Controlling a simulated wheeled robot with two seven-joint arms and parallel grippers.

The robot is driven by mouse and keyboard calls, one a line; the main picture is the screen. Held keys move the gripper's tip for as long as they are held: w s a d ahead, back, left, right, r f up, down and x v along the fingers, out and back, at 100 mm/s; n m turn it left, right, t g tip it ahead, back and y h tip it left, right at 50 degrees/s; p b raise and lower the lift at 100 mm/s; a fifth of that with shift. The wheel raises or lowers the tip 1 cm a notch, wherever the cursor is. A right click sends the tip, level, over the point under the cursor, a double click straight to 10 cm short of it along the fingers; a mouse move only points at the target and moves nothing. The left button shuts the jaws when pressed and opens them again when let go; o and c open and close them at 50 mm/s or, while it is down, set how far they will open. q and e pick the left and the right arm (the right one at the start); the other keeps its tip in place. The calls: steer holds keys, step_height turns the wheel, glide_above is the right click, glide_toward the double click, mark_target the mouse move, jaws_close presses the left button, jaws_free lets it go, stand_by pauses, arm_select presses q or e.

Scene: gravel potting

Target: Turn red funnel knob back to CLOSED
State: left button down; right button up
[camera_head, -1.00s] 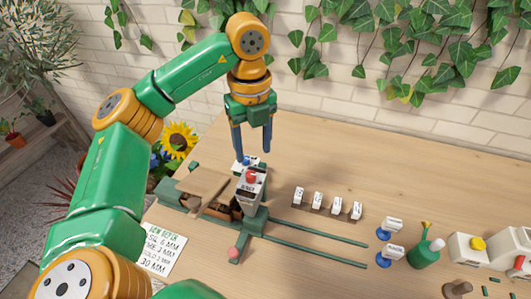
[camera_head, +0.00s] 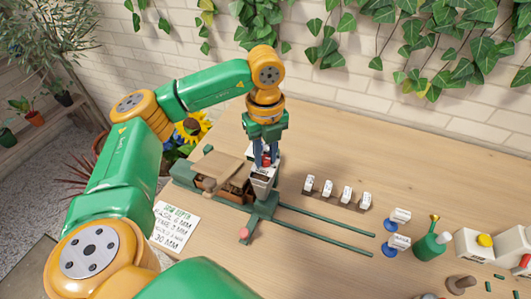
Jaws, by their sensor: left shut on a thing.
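My right gripper is not in the camera_head view.
A wooden planter box (camera_head: 218,170) with brown contents stands just left of the funnel. A lettered paper card (camera_head: 174,225) lies at front left. Green rails (camera_head: 325,232) cross the tabletop.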

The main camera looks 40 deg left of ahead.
arm_select(q)
steer(key=m+b, duration=0.1)
steer(key=m, duration=0.2)
steer(key=shift+f, duration=0.1)
steer(key=m+b, duration=0.1)
steer(key=m, duration=0.4)
steer(key=shift+m, duration=0.3)
steer(key=m+b, duration=0.1)
steer(key=m, duration=0.3)
steer(key=shift+m, duration=2.5)
steer(key=c, duration=0.6)
jaws_free()
steer(key=shift+c, duration=0.2)
